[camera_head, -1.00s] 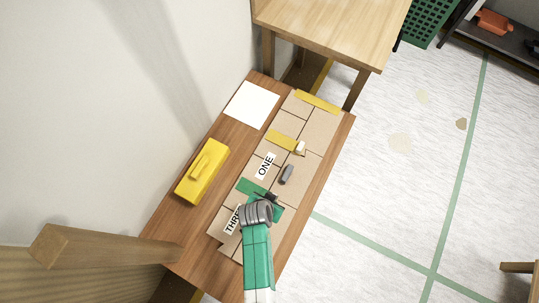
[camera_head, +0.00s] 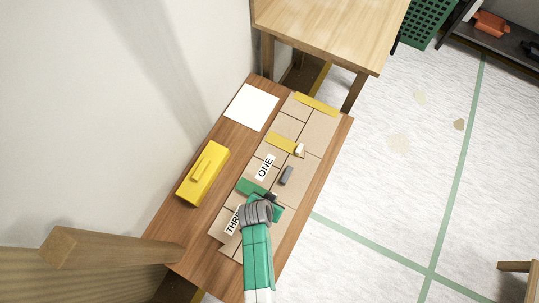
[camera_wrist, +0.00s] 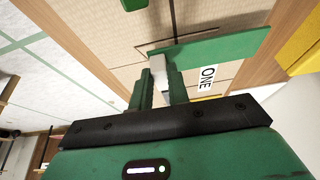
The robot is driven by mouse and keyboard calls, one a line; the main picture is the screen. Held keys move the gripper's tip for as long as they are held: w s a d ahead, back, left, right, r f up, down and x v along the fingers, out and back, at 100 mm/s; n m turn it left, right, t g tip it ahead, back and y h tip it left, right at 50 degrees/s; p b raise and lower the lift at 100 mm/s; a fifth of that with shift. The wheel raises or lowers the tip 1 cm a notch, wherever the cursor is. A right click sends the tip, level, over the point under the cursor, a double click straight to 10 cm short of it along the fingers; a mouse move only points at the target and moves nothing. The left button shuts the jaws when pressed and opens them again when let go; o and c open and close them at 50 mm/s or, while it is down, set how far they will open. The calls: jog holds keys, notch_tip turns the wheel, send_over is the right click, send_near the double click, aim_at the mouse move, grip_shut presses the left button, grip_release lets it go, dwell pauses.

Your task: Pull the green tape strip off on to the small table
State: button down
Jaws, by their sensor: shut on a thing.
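The green tape strip (camera_head: 252,188) lies across the cardboard-coloured panel, between the ONE label and the THREE label. It also shows in the wrist view (camera_wrist: 222,46), with a pale tab (camera_wrist: 158,68) at its near end. My gripper (camera_head: 269,198) is at the strip's right part and hides some of it. In the wrist view my gripper's fingers (camera_wrist: 158,92) are shut on the pale tab. I cannot tell whether the strip has lifted from the panel. A pale wooden table (camera_head: 330,30) stands beyond the panel's far end; I cannot tell whether it is the small table.
The panel lies on a brown wooden bench (camera_head: 188,225). A yellow box with a handle (camera_head: 203,172) and a white sheet (camera_head: 251,106) are on its left. A yellow strip (camera_head: 281,141) and a grey block (camera_head: 287,175) are on the panel.

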notch_tip(320, 180, up, 4)
jog(key=p, duration=0.4)
dwell(0.3)
jog(key=w+r+n+y, duration=0.1)
jog(key=w+r+n, duration=0.1)
jog(key=w+r, duration=0.45)
jog(key=w+r+n, duration=0.1)
jog(key=w+r, duration=0.2)
jog(key=r, duration=0.7)
jog(key=w+r+n+y, duration=0.15)
jog(key=w+r, duration=0.25)
jog(key=r, duration=0.4)
jog(key=a+p+v, duration=0.1)
jog(key=p+v, duration=2.2)
jog(key=p, duration=0.1)
jog(key=shift+s+d+r+n+p, duration=0.25)
jog(key=shift+s+r+n+p, duration=0.1)
jog(key=shift+n, duration=0.1)
